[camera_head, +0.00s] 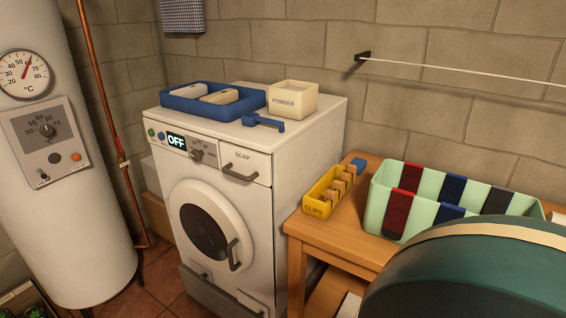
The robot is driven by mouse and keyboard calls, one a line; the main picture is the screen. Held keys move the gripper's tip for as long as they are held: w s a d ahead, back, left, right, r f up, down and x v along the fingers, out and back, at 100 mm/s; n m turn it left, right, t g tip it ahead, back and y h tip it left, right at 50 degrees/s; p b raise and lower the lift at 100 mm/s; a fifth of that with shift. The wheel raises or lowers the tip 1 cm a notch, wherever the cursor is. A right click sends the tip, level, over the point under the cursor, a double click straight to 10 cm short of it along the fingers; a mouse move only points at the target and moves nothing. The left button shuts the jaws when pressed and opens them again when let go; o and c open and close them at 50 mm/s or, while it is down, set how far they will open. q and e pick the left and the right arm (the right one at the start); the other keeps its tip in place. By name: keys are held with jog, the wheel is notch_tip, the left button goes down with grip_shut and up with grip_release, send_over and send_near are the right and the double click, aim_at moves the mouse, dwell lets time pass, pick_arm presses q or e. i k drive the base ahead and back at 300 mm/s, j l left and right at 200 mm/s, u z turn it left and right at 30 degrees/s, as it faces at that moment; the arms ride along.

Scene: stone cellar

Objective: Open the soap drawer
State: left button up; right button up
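The soap drawer (246,160) is at the top right of the white washing machine's (283,190) front, marked SOAP. Its front looks flush with the machine, so it appears shut. A dark bar handle (240,174) runs across it. To its left are a knob (197,155) and a display (177,141) reading OFF. Neither of my grippers is in view. Nothing touches the drawer or its handle.
On the machine stand a blue tray (224,110), a POWDER box (292,101) and a blue scoop (262,123). Right is a wooden table (325,240) with a clips box (318,206) and mint basket (376,199). A large dark green rounded form (480,277) fills the lower right.

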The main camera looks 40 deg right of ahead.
aim_at(246, 164)
jog(key=z, duration=1.15)
